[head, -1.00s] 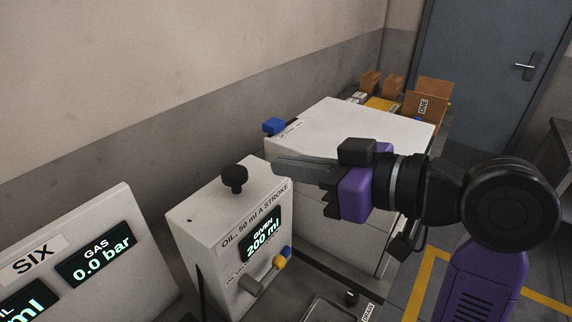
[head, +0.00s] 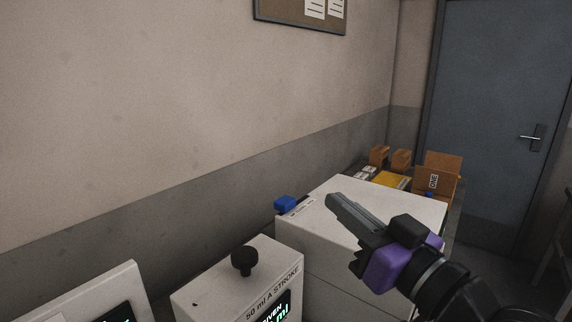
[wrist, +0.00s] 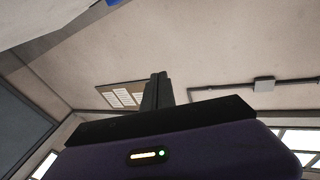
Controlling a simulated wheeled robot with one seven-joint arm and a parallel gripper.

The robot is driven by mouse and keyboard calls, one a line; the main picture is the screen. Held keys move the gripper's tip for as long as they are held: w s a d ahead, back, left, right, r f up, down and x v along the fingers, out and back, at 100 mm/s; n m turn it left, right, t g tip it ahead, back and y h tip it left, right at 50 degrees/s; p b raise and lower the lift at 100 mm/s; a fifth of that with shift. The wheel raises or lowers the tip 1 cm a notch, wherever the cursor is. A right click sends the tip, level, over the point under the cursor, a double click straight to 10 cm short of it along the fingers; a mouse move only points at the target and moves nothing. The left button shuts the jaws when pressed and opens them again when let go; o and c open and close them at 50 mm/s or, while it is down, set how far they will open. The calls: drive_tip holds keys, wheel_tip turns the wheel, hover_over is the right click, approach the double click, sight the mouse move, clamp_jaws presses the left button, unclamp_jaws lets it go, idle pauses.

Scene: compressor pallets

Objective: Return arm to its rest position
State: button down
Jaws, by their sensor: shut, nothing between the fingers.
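My gripper (head: 345,212) is shut and empty in the head view. Its grey fingers point up and to the left, in front of the white cabinet top. The purple gripper body and black wrist reach in from the lower right. In the wrist view the closed fingers (wrist: 157,92) point up past the dark edge of the gripper body, with the wall and ceiling behind. Nothing is held.
The oil dispenser (head: 215,290) with a black knob (head: 244,260) stands left of my gripper. The white cabinet (head: 400,207) with a blue block (head: 285,203) is behind it. Brown boxes (head: 437,180) and a blue door (head: 490,110) are farther back. A noticeboard (head: 270,12) hangs on the wall.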

drive_tip(key=s+d+f+m+t+h, duration=0.3)
drive_tip(key=s+d+f+m+h, duration=0.45)
drive_tip(key=f, duration=0.75)
drive_tip(key=s+d+f+n+g, duration=0.1)
drive_tip(key=s+f, duration=0.4)
drive_tip(key=s, duration=0.5)
drive_tip(key=s+d+f+n+g+h, duration=0.1)
drive_tip(key=s+f, duration=0.4)
drive_tip(key=s, duration=0.5)
drive_tip(key=s+d+f+n+g+h, duration=0.1)
drive_tip(key=s+f, duration=0.4)
drive_tip(key=s, duration=0.6)
drive_tip(key=shift+d+g, duration=0.5)
drive_tip(key=shift+g, duration=0.5)
drive_tip(key=shift+f+h, duration=0.1)
drive_tip(key=shift+h, duration=0.15)
